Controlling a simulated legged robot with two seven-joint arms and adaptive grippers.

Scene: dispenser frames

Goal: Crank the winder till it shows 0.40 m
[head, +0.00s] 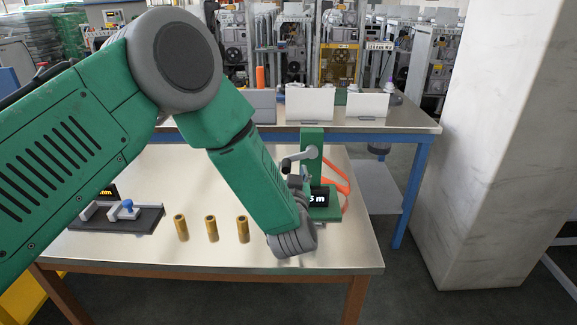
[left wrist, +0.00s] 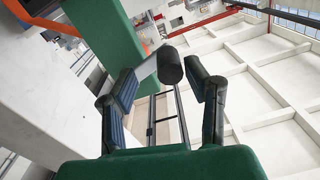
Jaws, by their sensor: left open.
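The winder (head: 312,148) is a green stand at the right of the near table, with an orange line looped at its right side. In the left wrist view the dark cylindrical knob (left wrist: 170,65) is between the fingertips of my left gripper (left wrist: 163,76), with gaps visible on both sides. The gripper is open. In the head view my wrist hides most of it. My right gripper is out of view.
Three brass tubes (head: 211,229) stand left of my forearm. A dark fixture (head: 117,217) with a blue knob lies farther left, near a partly hidden display. A second table (head: 410,118) with white boxes is behind. A white pillar (head: 496,150) stands at the right.

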